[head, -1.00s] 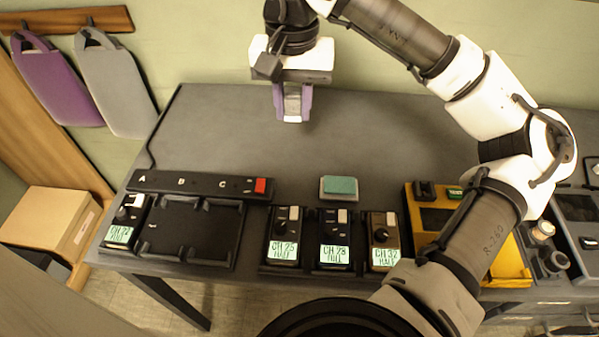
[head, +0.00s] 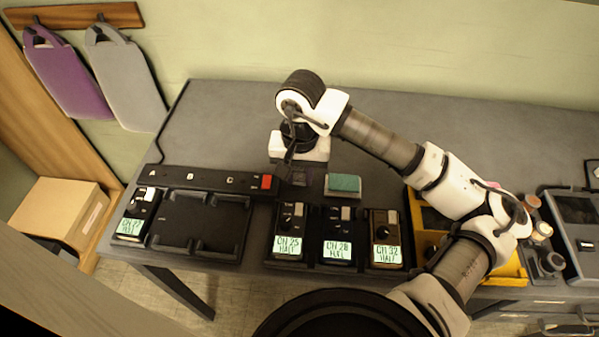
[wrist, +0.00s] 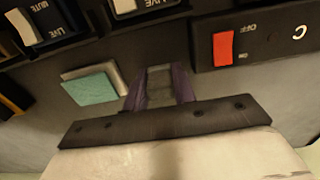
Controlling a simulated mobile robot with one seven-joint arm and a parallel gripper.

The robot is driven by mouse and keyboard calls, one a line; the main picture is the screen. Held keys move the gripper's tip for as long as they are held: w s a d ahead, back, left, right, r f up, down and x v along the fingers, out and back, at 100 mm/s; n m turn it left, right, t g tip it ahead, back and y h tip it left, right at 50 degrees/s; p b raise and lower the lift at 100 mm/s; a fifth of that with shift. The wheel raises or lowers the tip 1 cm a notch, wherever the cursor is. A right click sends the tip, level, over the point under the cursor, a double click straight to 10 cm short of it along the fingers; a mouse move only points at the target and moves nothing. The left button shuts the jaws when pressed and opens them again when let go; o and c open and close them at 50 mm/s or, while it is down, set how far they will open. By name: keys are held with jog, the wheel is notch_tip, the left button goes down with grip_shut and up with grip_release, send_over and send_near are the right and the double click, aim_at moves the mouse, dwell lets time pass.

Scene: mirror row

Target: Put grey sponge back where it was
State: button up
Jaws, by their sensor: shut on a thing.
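My gripper (head: 300,181) points down behind the row of units, just right of the red switch and left of the teal sponge (head: 343,184). In the wrist view its purple fingers (wrist: 161,82) are shut on a small grey block, which I take for the grey sponge (wrist: 159,96). The sponge is mostly hidden by the fingers and wrist in the head view. I cannot tell whether it touches the table. The teal sponge, with a pale layer, lies beside the gripper without touching it, also in the wrist view (wrist: 90,87).
A black strip with a red switch (head: 266,181) lies close on the left. Units labelled CH 25 (head: 289,232), CH 28 (head: 338,235) and CH 32 (head: 385,240) stand in front. A yellow tray (head: 511,270) is at right. The table behind (head: 230,115) is clear.

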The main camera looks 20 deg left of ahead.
aim_at(300, 170)
jog(key=shift+f, duration=0.3)
jog(key=shift+f+b, duration=0.2)
jog(key=shift+b, duration=0.2)
jog(key=o, duration=0.9)
jog(key=shift+r, duration=0.1)
jog(key=shift+o, duration=0.2)
jog(key=shift+r, duration=0.1)
jog(key=shift+r+p, duration=0.15)
jog(key=shift+p, duration=0.4)
notch_tip(300, 170, up, 12)
jog(key=shift+f+b, duration=0.1)
jog(key=shift+b, duration=0.8)
